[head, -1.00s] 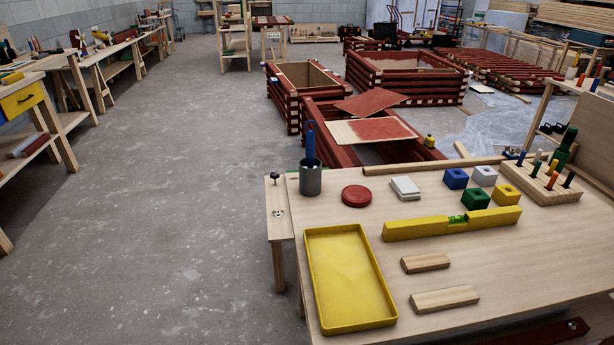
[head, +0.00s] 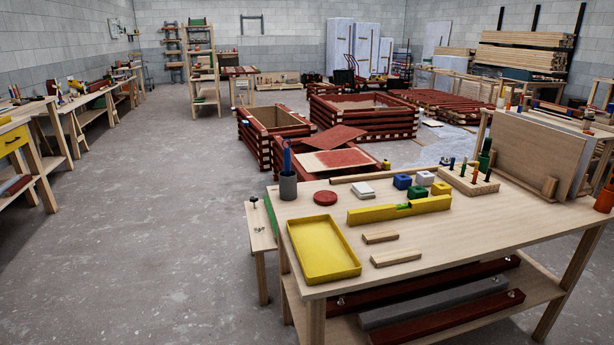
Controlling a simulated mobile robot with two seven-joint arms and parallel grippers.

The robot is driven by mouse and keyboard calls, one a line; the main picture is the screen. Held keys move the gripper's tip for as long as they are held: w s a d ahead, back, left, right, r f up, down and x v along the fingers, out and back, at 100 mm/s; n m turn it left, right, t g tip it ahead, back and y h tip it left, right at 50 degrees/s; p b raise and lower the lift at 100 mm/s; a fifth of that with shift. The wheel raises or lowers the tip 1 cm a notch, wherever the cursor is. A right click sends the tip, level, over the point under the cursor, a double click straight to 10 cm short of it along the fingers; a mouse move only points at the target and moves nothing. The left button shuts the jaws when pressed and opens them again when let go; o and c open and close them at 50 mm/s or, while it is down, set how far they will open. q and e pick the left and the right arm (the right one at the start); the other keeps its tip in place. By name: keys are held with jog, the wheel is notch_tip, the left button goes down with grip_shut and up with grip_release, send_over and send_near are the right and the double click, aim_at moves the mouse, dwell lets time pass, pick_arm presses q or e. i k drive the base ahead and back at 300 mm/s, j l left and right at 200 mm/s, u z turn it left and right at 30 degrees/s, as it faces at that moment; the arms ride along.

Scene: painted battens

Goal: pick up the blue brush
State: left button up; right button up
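The blue brush (head: 287,158) stands upright in a dark grey cup (head: 288,187) at the back left corner of the wooden workbench (head: 450,228). Its upper part shows above the rim; its lower part is hidden inside the cup. Neither of my grippers is in view.
On the bench are a yellow tray (head: 322,272), a red disc (head: 325,198), a yellow level (head: 372,215), wood blocks (head: 396,257) and a peg board (head: 466,181). A small side bench (head: 259,229) adjoins its left. Bare floor (head: 150,240) lies open to the left.

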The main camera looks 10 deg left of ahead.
aim_at(287, 151)
jog(key=z, duration=1.45)
jog(key=j+z, duration=0.1)
jog(key=j, duration=0.3)
jog(key=k+j+z, duration=0.1)
jog(key=j, duration=0.75)
jog(key=k+j, duration=0.1)
jog(key=j, duration=0.4)
